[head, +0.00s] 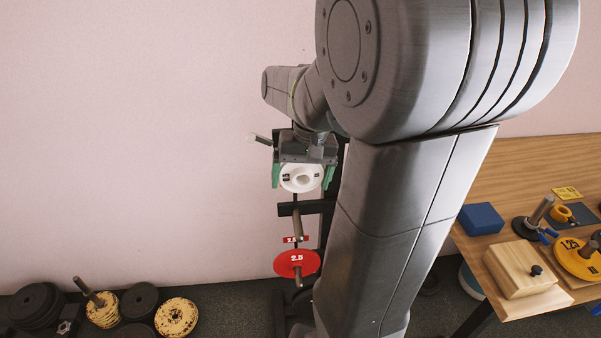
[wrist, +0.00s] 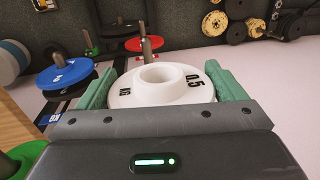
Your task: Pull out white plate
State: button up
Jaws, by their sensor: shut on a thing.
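The white plate (head: 301,179) is a small disc with a raised hub, marked 0.5 in the wrist view (wrist: 160,92). My gripper (head: 303,175) is shut on it, with one green finger on each side of the rim. In the wrist view the gripper (wrist: 165,92) fingers flank the plate at left and right. In the head view the plate is above a rack with a peg (head: 297,222). Whether the plate is still around a peg is hidden.
A red 2.5 plate (head: 296,264) hangs on the rack below. A blue plate (wrist: 66,77) is left in the wrist view. Several black and cream plates (head: 176,317) lie on the floor. A wooden table (head: 535,175) at right holds a wooden box (head: 522,266) and a yellow plate (head: 577,258).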

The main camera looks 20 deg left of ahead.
jog(key=shift+s+d, duration=0.3)
jog(key=shift+s, duration=0.3)
jog(key=shift+s+d, duration=0.3)
jog(key=shift+s, duration=0.3)
